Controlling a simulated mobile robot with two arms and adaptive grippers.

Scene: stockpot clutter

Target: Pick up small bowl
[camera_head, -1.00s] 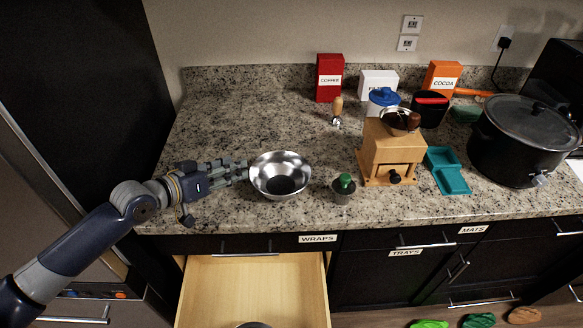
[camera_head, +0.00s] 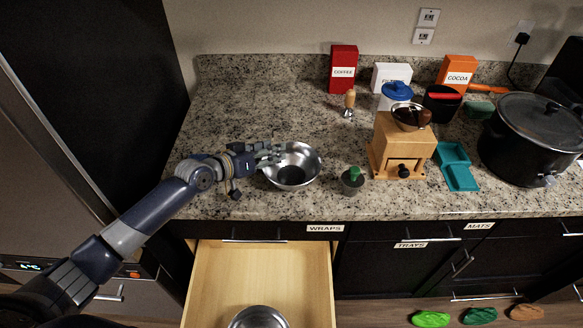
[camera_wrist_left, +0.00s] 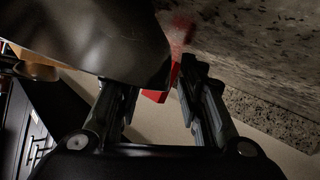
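A shiny metal bowl (camera_head: 297,178) stands upright on the counter. My left gripper (camera_head: 272,154) is at its left rim, with the fingers reaching over the rim. In the left wrist view the bowl (camera_wrist_left: 100,35) looms dark at the upper left and hides one fingertip. The left gripper's fingers (camera_wrist_left: 160,90) are apart there, with a gap showing between them. I cannot tell whether a finger touches the bowl. A second metal bowl (camera_head: 258,318) shows partly in the open drawer, cut off by the picture edge. My right gripper is not in view.
A small metal cup with a green top (camera_head: 353,182) stands just right of the bowl. A wooden grinder (camera_head: 400,150), a teal tray (camera_head: 458,170) and a black pot (camera_head: 525,150) are farther right. The drawer (camera_head: 225,285) stands open below. The counter behind the bowl is clear.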

